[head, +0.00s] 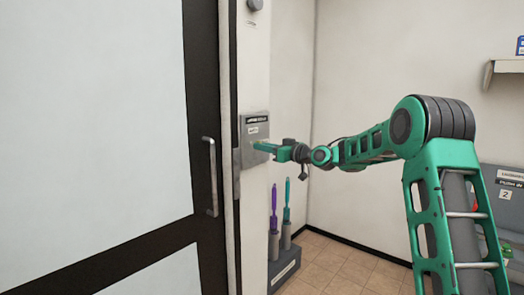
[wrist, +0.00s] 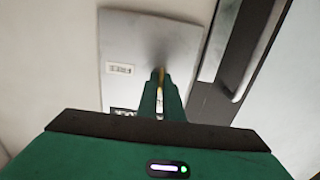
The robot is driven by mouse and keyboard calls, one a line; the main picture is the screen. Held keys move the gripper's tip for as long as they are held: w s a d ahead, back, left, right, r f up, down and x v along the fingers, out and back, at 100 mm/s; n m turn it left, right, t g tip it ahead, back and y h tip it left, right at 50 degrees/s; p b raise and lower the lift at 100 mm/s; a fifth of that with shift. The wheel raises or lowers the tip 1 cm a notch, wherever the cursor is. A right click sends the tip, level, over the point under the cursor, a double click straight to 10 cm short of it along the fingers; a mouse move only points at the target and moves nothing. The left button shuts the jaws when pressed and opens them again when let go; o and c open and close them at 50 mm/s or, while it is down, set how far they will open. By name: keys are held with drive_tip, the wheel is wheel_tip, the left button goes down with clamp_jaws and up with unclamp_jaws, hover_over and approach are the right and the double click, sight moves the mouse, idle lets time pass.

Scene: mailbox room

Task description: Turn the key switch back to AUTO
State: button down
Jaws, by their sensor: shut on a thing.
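The key switch panel (head: 254,127) is a grey plate on the narrow wall strip right of the door, with a dark label at its top and a small white label below. My gripper (head: 262,147) reaches it from the right, its fingertips at the plate. In the wrist view the panel (wrist: 135,40) fills the upper middle, and my gripper's green fingers (wrist: 160,92) are closed together on a thin brass-coloured key (wrist: 161,76). The fingers hide most of the key and part of the dark label, so I cannot read the switch position.
A dark-framed door (head: 205,100) with a vertical metal handle (head: 211,175) stands close left of the panel. Below, a grey holder (head: 284,268) carries a purple and a teal-handled tool. A shelf (head: 505,68) and a grey labelled unit (head: 508,200) are at right.

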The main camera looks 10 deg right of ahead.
drive_tip(key=shift+d+f, duration=0.2)
drive_tip(key=shift+f, duration=0.15)
drive_tip(key=c, duration=1.9)
unclamp_jaws()
drive_tip(key=shift+w, duration=0.15)
drive_tip(key=shift+r, duration=0.2)
drive_tip(key=v, duration=1)
drive_tip(key=shift+s+d+f, duration=0.1)
drive_tip(key=shift+s+d, duration=0.05)
drive_tip(key=shift+s, duration=0.2)
